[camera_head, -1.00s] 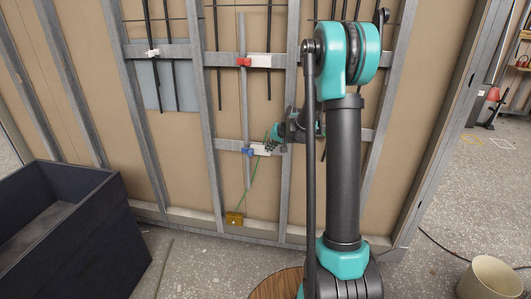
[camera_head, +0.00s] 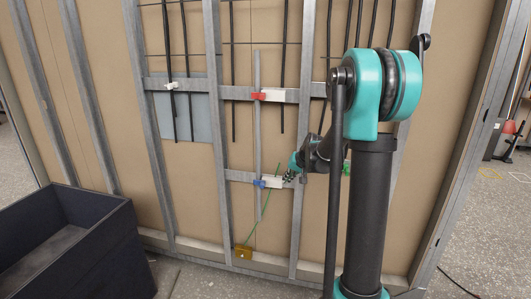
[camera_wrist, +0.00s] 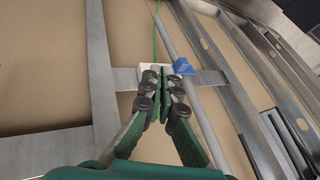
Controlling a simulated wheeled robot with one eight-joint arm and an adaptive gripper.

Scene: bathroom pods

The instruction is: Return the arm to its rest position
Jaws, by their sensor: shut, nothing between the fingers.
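My arm, teal and dark grey, stands at the right of the head view and reaches toward the wall frame. My gripper (camera_head: 290,173) is at the lower cross rail, close by a white block (camera_head: 273,181) and a blue clip (camera_head: 258,183). In the wrist view my gripper (camera_wrist: 161,78) has its fingers together with nothing between them. The white block (camera_wrist: 143,72) shows behind the fingertips, partly hidden, and the blue clip (camera_wrist: 182,66) sits just to their right. I cannot tell if the fingertips touch the block.
A red clip (camera_head: 258,96) and a white block (camera_head: 281,95) sit on the upper rail. Metal studs (camera_head: 302,190) stand around my arm. A dark open bin (camera_head: 118,242) is at lower left.

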